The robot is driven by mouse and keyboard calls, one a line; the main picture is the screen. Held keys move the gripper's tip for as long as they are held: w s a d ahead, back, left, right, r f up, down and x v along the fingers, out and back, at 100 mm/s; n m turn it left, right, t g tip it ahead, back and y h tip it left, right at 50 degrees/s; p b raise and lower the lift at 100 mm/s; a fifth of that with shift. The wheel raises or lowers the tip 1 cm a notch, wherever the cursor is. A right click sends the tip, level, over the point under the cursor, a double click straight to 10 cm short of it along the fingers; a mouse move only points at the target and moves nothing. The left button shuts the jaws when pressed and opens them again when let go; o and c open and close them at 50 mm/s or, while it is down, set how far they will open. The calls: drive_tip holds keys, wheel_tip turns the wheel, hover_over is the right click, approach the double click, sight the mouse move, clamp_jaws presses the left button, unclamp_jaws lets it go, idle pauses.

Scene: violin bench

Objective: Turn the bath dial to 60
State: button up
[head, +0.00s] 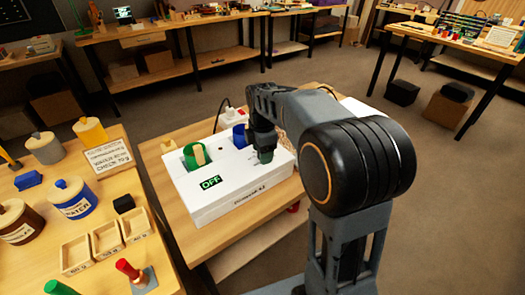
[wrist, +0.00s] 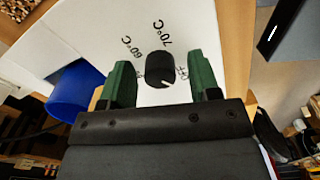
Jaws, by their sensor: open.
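The bath is a white box (head: 225,185) on a wooden table, with a green display reading OFF (head: 210,183) on its top. Its dial is a black knob (wrist: 159,68) in the wrist view, with a white pointer line near its lower right edge. The labels 60°C (wrist: 132,47) and 70°C (wrist: 163,33) are printed beyond it; other markings are partly hidden by the fingers. My gripper (wrist: 161,75) is open, with one green finger on each side of the knob. I cannot tell whether they touch it. In the head view my gripper (head: 264,157) hides the dial.
A green container (head: 196,155) and a blue container (head: 240,135) sit in the box top. The blue one (wrist: 75,95) is left of my fingers in the wrist view. A left bench holds jars, small wooden trays (head: 108,237) and a red-handled tool (head: 128,268).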

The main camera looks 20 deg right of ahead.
drive_tip(key=shift+c, duration=0.2)
drive_tip(key=c, duration=0.9)
